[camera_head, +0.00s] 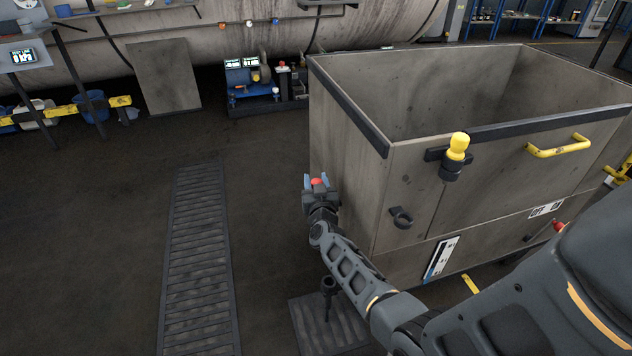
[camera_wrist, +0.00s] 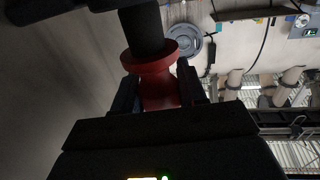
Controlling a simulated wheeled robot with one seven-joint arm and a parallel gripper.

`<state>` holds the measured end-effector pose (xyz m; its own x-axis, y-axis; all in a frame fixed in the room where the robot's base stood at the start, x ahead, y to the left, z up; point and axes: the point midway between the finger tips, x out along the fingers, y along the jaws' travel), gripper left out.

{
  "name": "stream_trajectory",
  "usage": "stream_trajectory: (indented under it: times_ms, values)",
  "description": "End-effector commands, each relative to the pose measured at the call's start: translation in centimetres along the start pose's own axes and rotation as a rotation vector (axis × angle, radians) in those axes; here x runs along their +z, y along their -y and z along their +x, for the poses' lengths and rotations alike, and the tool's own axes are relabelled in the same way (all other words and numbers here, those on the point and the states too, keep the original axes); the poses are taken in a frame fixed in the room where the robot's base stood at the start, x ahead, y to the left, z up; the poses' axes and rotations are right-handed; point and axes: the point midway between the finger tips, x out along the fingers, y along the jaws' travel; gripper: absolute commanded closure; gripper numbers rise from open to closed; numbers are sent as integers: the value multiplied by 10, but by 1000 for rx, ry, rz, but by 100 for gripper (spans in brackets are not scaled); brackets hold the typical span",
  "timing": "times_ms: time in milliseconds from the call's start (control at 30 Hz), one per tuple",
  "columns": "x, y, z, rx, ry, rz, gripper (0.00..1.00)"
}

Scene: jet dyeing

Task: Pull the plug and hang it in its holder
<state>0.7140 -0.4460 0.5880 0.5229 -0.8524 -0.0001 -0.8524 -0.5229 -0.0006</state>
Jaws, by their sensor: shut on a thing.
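My gripper (camera_head: 318,186) is at the left side wall of the big grey cart (camera_head: 480,165), near its front corner. A red part (camera_head: 317,181) shows between its fingers. In the wrist view the fingers are closed on a red flanged plug (camera_wrist: 158,85) with a thick black cylinder (camera_wrist: 142,28) beyond the flange. Whether the plug is still seated in anything cannot be told. An empty black ring holder (camera_head: 401,217) is fixed on the cart's front face. A yellow knob (camera_head: 458,146) sits in a black bracket to its upper right.
The cart's front also bears a yellow handle (camera_head: 560,146) and a white gauge strip (camera_head: 441,259). A floor grate (camera_head: 197,265) runs to the left of the cart. A large cylindrical vessel (camera_head: 200,38) lies behind. The floor at left is open.

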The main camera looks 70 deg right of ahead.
Motion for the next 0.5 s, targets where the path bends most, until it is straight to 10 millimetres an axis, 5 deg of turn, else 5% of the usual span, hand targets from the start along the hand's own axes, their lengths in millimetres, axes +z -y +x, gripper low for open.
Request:
stream_trajectory:
  times_ms: [500]
  values:
    - [19,0,0,0,-1,0,92]
